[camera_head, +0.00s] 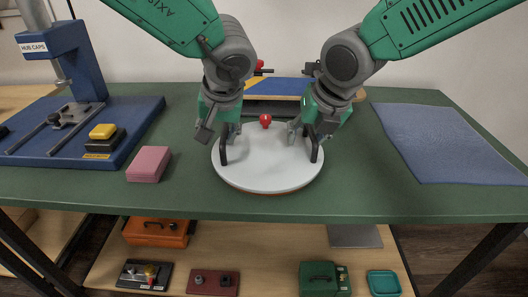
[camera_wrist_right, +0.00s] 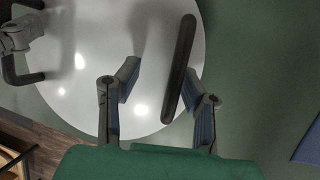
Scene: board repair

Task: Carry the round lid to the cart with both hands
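The round lid (camera_head: 268,178) is a white disc with a red knob (camera_head: 265,121) and two dark bar handles. It lies on the green table. My left gripper (camera_head: 221,133) is over the left handle (camera_head: 223,153); its fingers look spread on either side of it. My right gripper (camera_head: 308,131) is at the right handle (camera_head: 316,151). In the right wrist view its fingers (camera_wrist_right: 160,88) are apart, with the dark handle (camera_wrist_right: 183,60) between them, nearer the right finger. The lid's white surface (camera_wrist_right: 75,60) fills much of that view. I see no cart clearly identifiable.
A blue press (camera_head: 75,62) on a blue base stands at the left, with a pink block (camera_head: 149,163) near it. A blue mat (camera_head: 450,145) lies at the right. A blue and yellow board (camera_head: 285,87) is behind the lid. A lower shelf (camera_head: 250,250) holds boxes.

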